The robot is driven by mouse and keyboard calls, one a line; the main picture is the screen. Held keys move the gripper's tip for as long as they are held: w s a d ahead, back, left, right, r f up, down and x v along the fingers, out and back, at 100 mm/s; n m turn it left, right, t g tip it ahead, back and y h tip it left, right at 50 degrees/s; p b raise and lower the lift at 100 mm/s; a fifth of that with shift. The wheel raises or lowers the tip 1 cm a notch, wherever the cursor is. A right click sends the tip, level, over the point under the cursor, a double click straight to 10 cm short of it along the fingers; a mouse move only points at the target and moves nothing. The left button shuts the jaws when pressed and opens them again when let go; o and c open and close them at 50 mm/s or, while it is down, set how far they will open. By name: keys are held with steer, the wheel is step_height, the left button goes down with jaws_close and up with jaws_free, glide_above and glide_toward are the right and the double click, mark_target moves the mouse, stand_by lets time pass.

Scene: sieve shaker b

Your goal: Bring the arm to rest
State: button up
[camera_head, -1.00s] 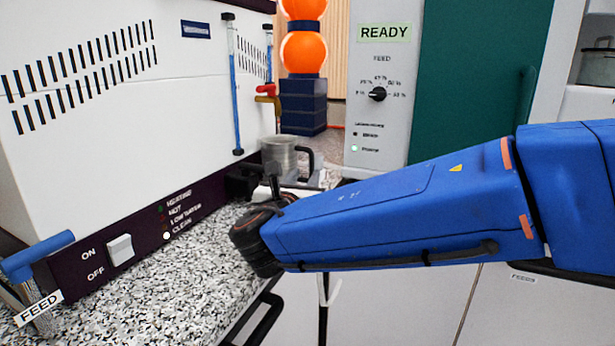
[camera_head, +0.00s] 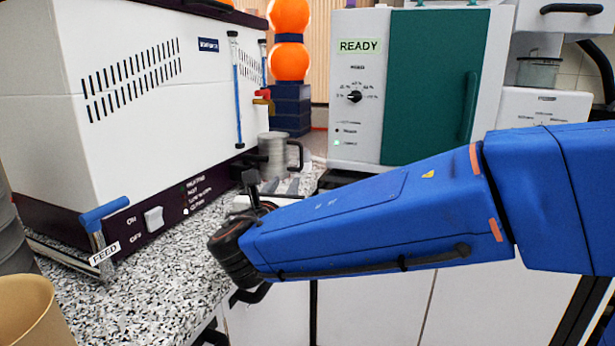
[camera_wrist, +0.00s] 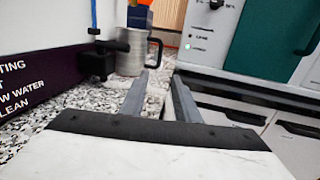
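My blue arm reaches in from the right in the head view, over the front edge of the speckled counter. My gripper (camera_head: 284,187) is partly hidden behind the wrist there. In the wrist view its two grey fingers (camera_wrist: 160,75) stand apart with nothing between them, so it is open and empty. A metal mug with a black handle (camera_head: 272,155) stands beyond the fingertips; it also shows in the wrist view (camera_wrist: 130,58), apart from the fingers.
A white machine (camera_head: 130,110) with a dark switch panel stands on the counter (camera_head: 150,275) at left. A blue FEED handle (camera_head: 103,208) sticks out in front. A tan container (camera_head: 30,305) is at lower left. A grey cabinet marked READY with a green door (camera_head: 428,90) stands behind my arm.

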steer(key=s+d+f+m+g+h, duration=0.1)
steer(key=s+d+f+m+g, duration=0.3)
steer(key=d, duration=0.6)
steer(key=s+d+f+m+g+h, duration=0.25)
steer(key=d+m, duration=0.35)
steer(key=d, duration=0.4)
steer(key=s+d+f+m+g+h, duration=0.15)
steer(key=d+f+m+g, duration=0.35)
steer(key=d, duration=0.6)
steer(key=s+d+f+m+g+y, duration=0.1)
steer(key=s+d+f+m+y, duration=0.3)
steer(key=s+m, duration=0.5)
steer(key=s+f+m+y, duration=0.3)
steer(key=s+f+m, duration=0.2)
steer(key=s+m, duration=0.5)
steer(key=shift+s+a+f+y, duration=0.4)
steer(key=shift+s, duration=0.2)
